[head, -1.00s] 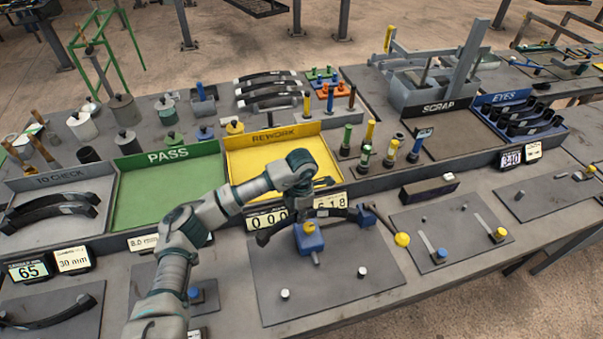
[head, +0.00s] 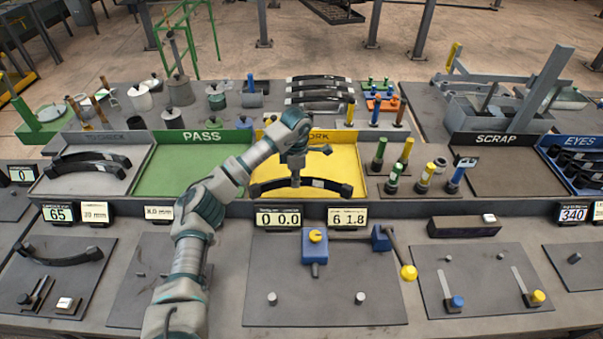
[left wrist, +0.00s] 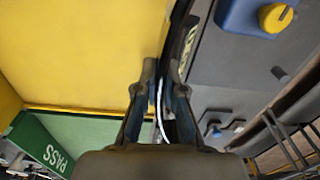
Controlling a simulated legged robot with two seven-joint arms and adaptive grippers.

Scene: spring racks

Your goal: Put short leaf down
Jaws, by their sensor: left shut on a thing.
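My left gripper (head: 295,178) is shut on a short, dark, curved leaf (head: 330,185) near its middle. In the head view the leaf appears at the front of the yellow REWORK tray (head: 325,162), lying left to right. In the left wrist view the gripper (left wrist: 160,75) pinches the leaf (left wrist: 180,38) along the border between the yellow floor and the grey bench. I cannot tell whether the leaf touches the tray. My right gripper is not in view.
The green PASS tray (head: 185,170) beside it is empty. The TO CHECK tray (head: 90,180) holds dark leaves. A blue fixture (head: 314,250) stands on the bench in front, with two displays (head: 278,218) behind it. Coloured posts (head: 378,152) stand right of the yellow tray.

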